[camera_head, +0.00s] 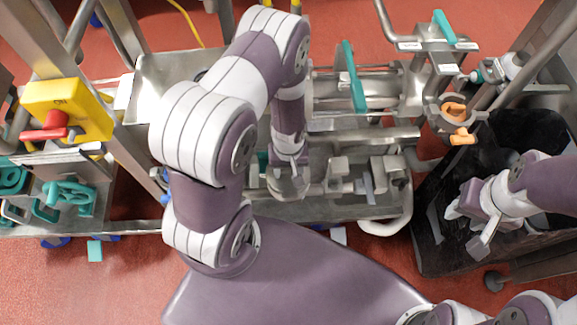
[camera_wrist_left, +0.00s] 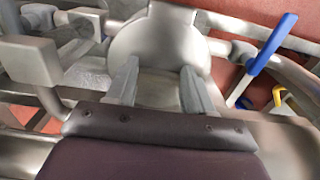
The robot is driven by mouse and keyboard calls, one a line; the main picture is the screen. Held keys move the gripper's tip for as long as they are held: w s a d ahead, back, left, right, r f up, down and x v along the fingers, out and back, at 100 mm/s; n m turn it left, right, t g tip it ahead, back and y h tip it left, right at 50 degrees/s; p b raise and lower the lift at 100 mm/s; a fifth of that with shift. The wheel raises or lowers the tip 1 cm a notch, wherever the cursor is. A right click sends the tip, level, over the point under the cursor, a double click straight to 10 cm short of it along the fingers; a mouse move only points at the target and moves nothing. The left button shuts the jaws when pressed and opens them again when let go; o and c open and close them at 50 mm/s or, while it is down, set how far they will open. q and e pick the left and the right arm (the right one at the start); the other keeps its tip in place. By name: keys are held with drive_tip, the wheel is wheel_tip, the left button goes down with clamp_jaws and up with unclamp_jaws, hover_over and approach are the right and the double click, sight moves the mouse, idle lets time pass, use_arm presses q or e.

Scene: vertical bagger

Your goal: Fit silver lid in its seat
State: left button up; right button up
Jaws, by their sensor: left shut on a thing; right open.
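My left gripper (camera_head: 287,160) points down over the steel machine and is shut on the silver lid (camera_head: 288,186). In the left wrist view the lid (camera_wrist_left: 158,38) is a smooth rounded silver plate, with the two fingers of my left gripper (camera_wrist_left: 160,85) at its near side. The lid is close to metal parts of the machine; I cannot tell whether it touches them. The seat cannot be told apart from the surrounding metal. My right gripper (camera_head: 463,229) is open and empty above the black bin at the right.
The black bin (camera_head: 427,240) stands at the right. Metal blocks and pipes (camera_head: 340,177) lie right of the lid. A teal handle (camera_head: 354,76) stands up behind it. An orange clamp (camera_head: 456,111) is at the right, a yellow box with red switch (camera_head: 68,108) at the left.

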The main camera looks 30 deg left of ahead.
use_arm(q)
drive_tip(key=shift+p, duration=0.55)
idle(0.9)
drive_tip(key=shift+f+b, duration=0.45)
drive_tip(key=shift+f, duration=0.15)
idle(0.6)
drive_tip(key=o, duration=1.4)
drive_tip(key=shift+o, duration=0.2)
wheel_tip(320, 180, up, 7)
drive_tip(key=p, duration=0.7)
drive_tip(key=shift+r, duration=0.1)
